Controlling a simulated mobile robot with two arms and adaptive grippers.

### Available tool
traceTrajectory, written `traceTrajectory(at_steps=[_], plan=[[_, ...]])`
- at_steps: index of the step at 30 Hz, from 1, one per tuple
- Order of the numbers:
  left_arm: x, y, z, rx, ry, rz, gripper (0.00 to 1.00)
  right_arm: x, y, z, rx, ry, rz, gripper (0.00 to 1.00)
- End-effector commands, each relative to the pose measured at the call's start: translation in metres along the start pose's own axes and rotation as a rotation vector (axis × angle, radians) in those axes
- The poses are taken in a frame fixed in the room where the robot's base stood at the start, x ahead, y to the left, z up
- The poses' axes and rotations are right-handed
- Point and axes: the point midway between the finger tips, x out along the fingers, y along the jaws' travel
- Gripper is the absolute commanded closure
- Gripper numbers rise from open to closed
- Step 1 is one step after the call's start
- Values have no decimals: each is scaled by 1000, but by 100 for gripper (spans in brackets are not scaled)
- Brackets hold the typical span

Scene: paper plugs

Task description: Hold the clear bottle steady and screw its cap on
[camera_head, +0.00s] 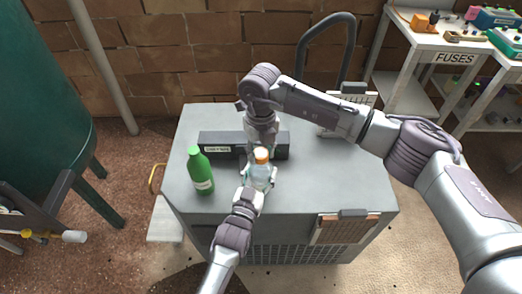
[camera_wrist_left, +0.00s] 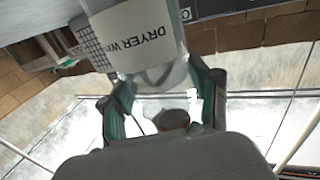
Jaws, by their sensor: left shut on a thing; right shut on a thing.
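The clear bottle (camera_head: 261,175) stands upright near the front middle of the grey cabinet top, with an orange cap (camera_head: 262,155) at its neck. My left gripper (camera_head: 257,184) comes from the front and is shut on the bottle's body. My right gripper (camera_head: 258,148) reaches down from above and behind, shut on the cap; its fingertips are partly hidden.
A green bottle (camera_head: 200,170) stands left of the clear bottle. A dark labelled box (camera_head: 222,149) lies behind them. The right part of the cabinet top (camera_head: 335,180) is clear. A shelf marked FUSES (camera_head: 452,58) stands at the back right, a brick wall behind.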

Motion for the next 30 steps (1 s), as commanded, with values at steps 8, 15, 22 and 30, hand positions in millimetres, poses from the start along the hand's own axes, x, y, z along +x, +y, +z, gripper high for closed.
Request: traceTrajectory(at_steps=[8,15,22,30], plan=[[0,0,0,1,0,0,100,0,0,0,363,-1,0,100],[0,0,0,1,0,1,100,0,0,0,361,-1,0,31],[0,0,0,0,0,0,100,0,0,0,360,-1,0,30],[0,0,0,0,0,0,100,-20,0,1,360,-4,1,30]])
